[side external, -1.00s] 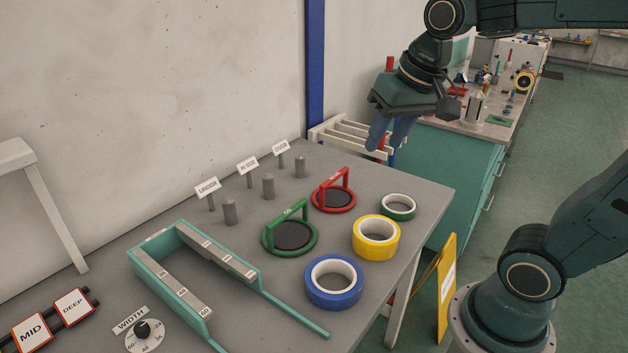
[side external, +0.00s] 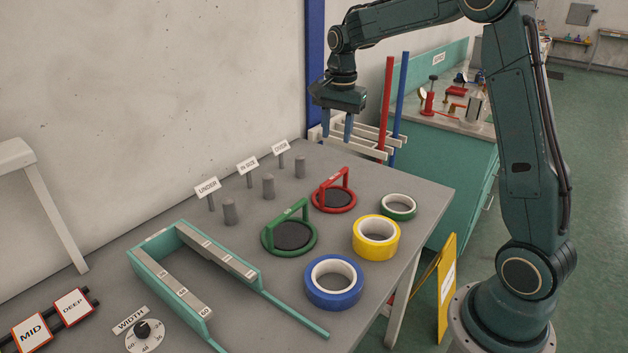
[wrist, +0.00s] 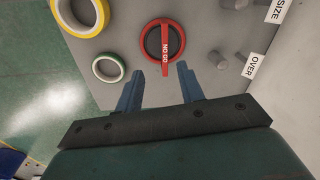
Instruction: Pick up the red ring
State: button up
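The red ring (side external: 352,204) lies on the grey table with an upright red handle across it and a dark disc inside. In the wrist view the red ring (wrist: 178,44) is ahead of the fingertips, and its handle bar reads "NO GO". My gripper (side external: 337,133) is above and behind the ring, over the table's far edge, fingers pointing down. In the wrist view my gripper (wrist: 158,84) has its two blue fingers spread apart with nothing between them. It does not touch the ring.
A green handled ring (side external: 267,237) stands beside the red one. Green tape (side external: 411,207), yellow tape (side external: 393,245) and blue tape (side external: 357,290) lie nearby. Grey pegs (side external: 299,168) with signs stand behind. A teal gauge frame (side external: 150,277) is at front left. Red and blue poles (side external: 387,95) rise behind the table.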

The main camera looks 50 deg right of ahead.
jog(key=m, duration=0.2)
send_over(335, 180)
jog(key=w+d, duration=0.1)
notch_tip(335, 180, down, 4)
jog(key=shift+g, duration=0.4)
jog(key=shift+d+f, duration=0.15)
jog(key=shift+f, duration=4.2)
jog(key=shift+f, duration=0.1)
jog(key=f, duration=0.4)
jog(key=shift+s+a, duration=0.2)
jog(key=shift+f, duration=0.5)
jog(key=shift+f, duration=0.25)
grip_shut()
